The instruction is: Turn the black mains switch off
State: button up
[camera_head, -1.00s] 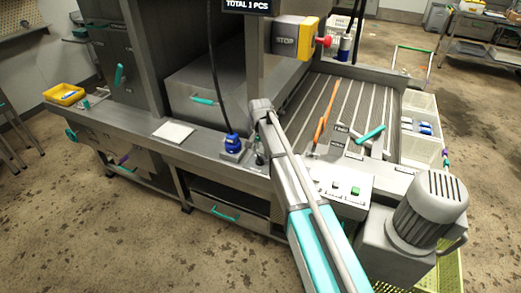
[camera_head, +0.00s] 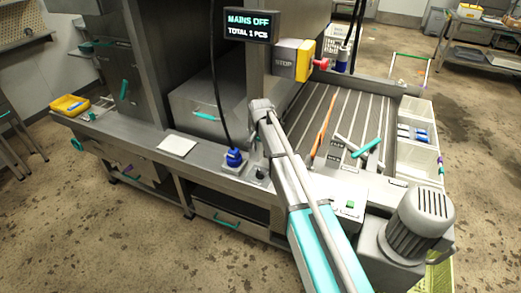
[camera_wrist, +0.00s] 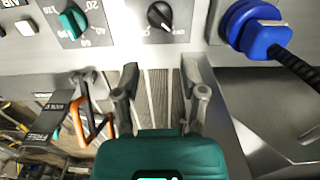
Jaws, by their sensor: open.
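The black mains switch (camera_wrist: 160,15) is a round black knob on the grey panel, at the top middle of the wrist view. Its pale pointer mark slants toward the lower right, near small lettering that is hard to read. In the head view a small dark knob (camera_head: 260,173) shows beside the blue plug.
A blue plug (camera_wrist: 257,28) with a black cable is right of the switch; a teal dial (camera_wrist: 73,21) is left of it. In the head view, a yellow stop box with red button (camera_head: 306,62), slatted bed (camera_head: 325,105) and motor (camera_head: 424,215) stand nearby.

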jog(key=s+d+f+n+b, duration=0.1)
jog(key=s+d+f+b, duration=0.1)
jog(key=s+d, duration=0.8)
jog(key=s+d+f+n+b, duration=0.1)
jog(key=s+d+f+b, duration=0.2)
jog(key=s+d, duration=0.7)
jog(key=shift+s+d+f+b, duration=0.2)
jog(key=shift+s+d+b, duration=0.25)
jog(key=shift+s, duration=0.55)
jog(key=shift+a, duration=0.1)
jog(key=shift+n, duration=0.9)
jog(key=s+d, duration=0.1)
jog(key=s, duration=0.1)
jog(key=s+d, duration=0.1)
jog(key=s, duration=0.1)
jog(key=shift+d, duration=0.2)
